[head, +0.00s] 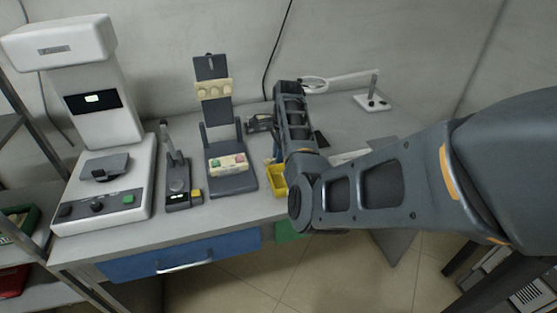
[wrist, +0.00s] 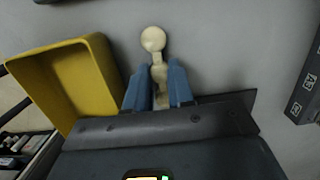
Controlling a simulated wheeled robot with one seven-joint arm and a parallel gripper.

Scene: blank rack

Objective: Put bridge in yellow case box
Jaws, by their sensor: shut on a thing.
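The bridge (wrist: 153,42) is a small cream piece with a rounded end, seen in the wrist view. My gripper (wrist: 158,82) has blue fingers shut on it, and its rounded end sticks out past the fingertips. The yellow case box (wrist: 72,82) is open-topped and lies just left of the fingers in the wrist view, with the bridge outside it. In the head view the yellow case box (head: 278,181) sits near the table's front edge, partly covered by my arm. The bridge is hidden there behind my arm.
On the grey table (head: 225,208) stand a white machine (head: 100,185) at the left, a small dark device (head: 177,180), and a dark stand (head: 232,182) left of the yellow box. A magnifier lamp (head: 372,102) stands at the back right.

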